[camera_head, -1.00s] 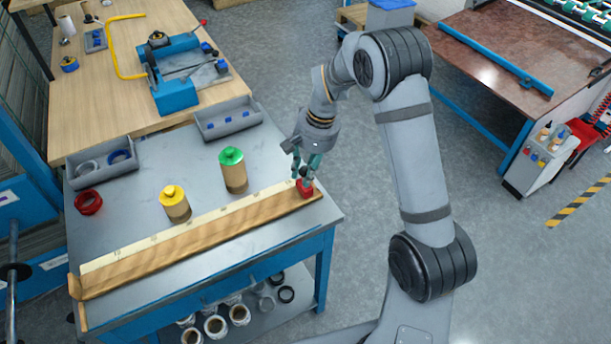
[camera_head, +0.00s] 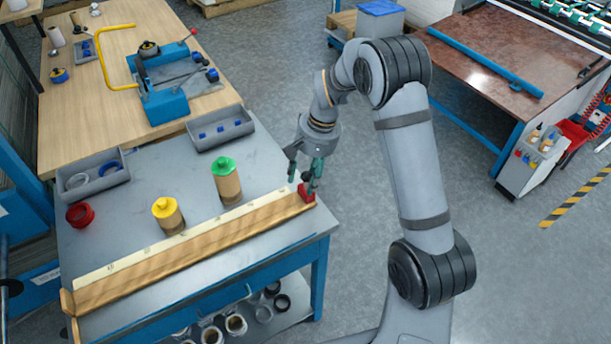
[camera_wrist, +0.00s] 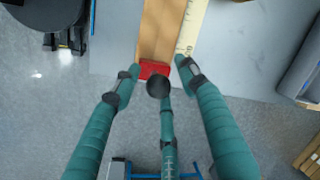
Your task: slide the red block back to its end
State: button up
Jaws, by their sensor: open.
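The red block (camera_head: 307,194) sits at the right end of a long wooden rail (camera_head: 200,245) with a pale ruled strip (camera_head: 170,243) along its back side. In the wrist view the red block (camera_wrist: 152,69) lies across the rail's near end, partly behind a dark fingertip. My gripper (camera_head: 301,182) is right at the block, with its fingers pointing down. In the wrist view my gripper (camera_wrist: 157,74) has its green fingers spread to both sides of the block, with one in front. Whether a finger touches the block is unclear. The rail's left end has a wooden stop (camera_head: 68,302).
A yellow-topped roll (camera_head: 167,215) and a green-topped roll (camera_head: 226,182) stand behind the rail. The rail's top is clear left of the block.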

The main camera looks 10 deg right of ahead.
jog(key=shift+r, duration=0.1)
notch_tip(320, 180, up, 12)
jog(key=d, duration=0.2)
jog(key=shift+s+d+f, duration=0.15)
jog(key=shift+s+f, duration=0.05)
jog(key=shift+s, duration=0.15)
jog(key=shift+f, duration=0.15)
jog(key=f, duration=0.4)
jog(key=a+f, duration=0.1)
jog(key=f, duration=0.3)
jog(key=a+f, duration=0.1)
jog(key=f, duration=0.2)
jog(key=shift+w+a+f, duration=0.1)
jog(key=shift+w+f, duration=0.2)
jog(key=shift+f, duration=0.1)
jog(key=shift+a, duration=0.25)
jog(key=shift+s+a+r, duration=0.1)
jog(key=shift+s+a, duration=0.1)
jog(key=shift+a, duration=0.25)
